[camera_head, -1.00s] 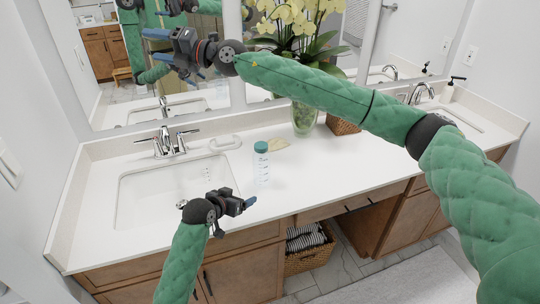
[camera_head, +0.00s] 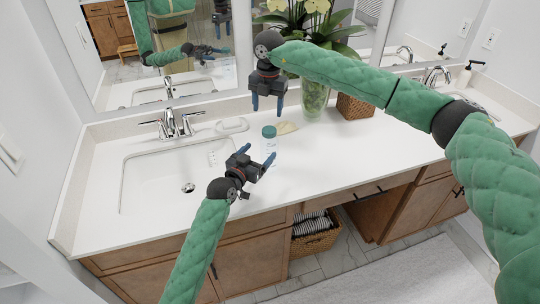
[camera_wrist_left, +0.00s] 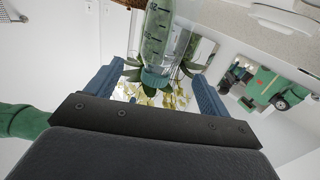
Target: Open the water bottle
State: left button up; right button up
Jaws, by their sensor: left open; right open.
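The water bottle (camera_head: 269,133), clear with a teal cap, stands upright on the white counter right of the left sink. Its lower part is partly hidden by my left gripper (camera_head: 257,154). That gripper is open, and its fingers reach toward the bottle from the front. In the left wrist view the clear bottle (camera_wrist_left: 156,40) with its markings appears upside down, between the two open fingers (camera_wrist_left: 155,88), with a gap on each side. My right gripper (camera_head: 267,107) is open and empty, pointing down above and slightly behind the bottle cap.
The left sink (camera_head: 150,185) and its faucet (camera_head: 173,124) are left of the bottle. A soap dish (camera_head: 232,125) and a tan item (camera_head: 288,127) lie behind it. A flower vase (camera_head: 314,98) and a wicker basket (camera_head: 355,105) stand back right. The counter right of the bottle is clear.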

aim_at(265, 145)
pick_arm(q)
jog(key=shift+r, duration=0.15)
pick_arm(e)
jog(key=shift+s+d+m, duration=0.15)
jog(key=shift+d+m, duration=0.15)
jog(key=shift+m, duration=0.1)
pick_arm(q)
jog(key=shift+w, duration=0.3)
pick_arm(e)
jog(key=shift+f, duration=0.1)
pick_arm(q)
jog(key=shift+x, duration=3.7)
jog(key=shift+d, duration=0.1)
